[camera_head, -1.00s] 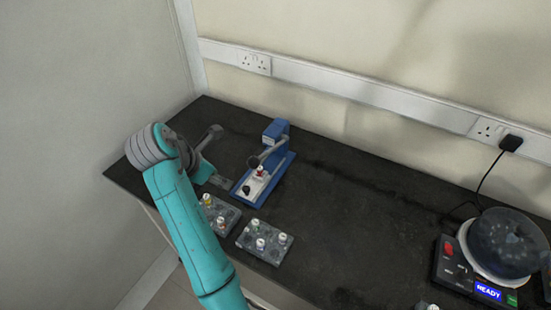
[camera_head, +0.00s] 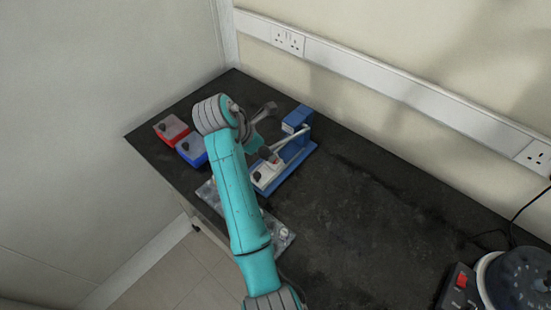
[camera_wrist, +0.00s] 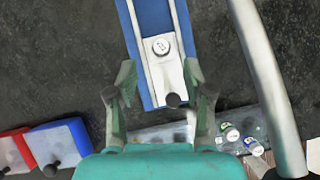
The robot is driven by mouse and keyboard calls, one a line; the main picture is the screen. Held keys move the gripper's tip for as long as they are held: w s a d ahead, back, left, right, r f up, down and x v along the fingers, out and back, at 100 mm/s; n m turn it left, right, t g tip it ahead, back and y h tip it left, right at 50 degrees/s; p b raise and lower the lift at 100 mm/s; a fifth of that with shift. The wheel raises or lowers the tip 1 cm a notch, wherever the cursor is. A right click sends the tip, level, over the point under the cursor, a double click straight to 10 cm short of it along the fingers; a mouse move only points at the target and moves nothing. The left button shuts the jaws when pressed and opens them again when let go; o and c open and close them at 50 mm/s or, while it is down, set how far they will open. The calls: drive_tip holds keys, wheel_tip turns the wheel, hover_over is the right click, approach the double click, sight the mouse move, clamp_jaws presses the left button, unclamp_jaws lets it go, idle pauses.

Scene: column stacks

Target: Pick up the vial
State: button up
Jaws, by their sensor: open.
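A vial with a round white cap (camera_wrist: 160,46) stands upright in the white holder of a blue press-like device (camera_wrist: 131,40), seen from above in the wrist view. The device also shows in the head view (camera_head: 300,165), where my gripper (camera_head: 268,150) is beside it and partly covers the vial's place. In the wrist view my gripper (camera_wrist: 160,78) is open, one finger on each side of the white holder (camera_wrist: 166,75), with nothing between them. The vial's cap lies beyond the fingertips in the picture. Other capped vials (camera_wrist: 231,133) sit in a clear rack at the lower right.
A red box (camera_head: 171,128) and a blue box (camera_head: 191,150) with black knobs stand left of my arm. A rack (camera_head: 280,243) is partly hidden under my arm. A metal lever (camera_wrist: 266,75) rises right of my gripper.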

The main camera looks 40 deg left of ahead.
drive_tip(key=shift+x, duration=2.8)
drive_tip(key=shift+w+d, duration=0.15)
clamp_jaws()
drive_tip(key=shift+r, duration=0.15)
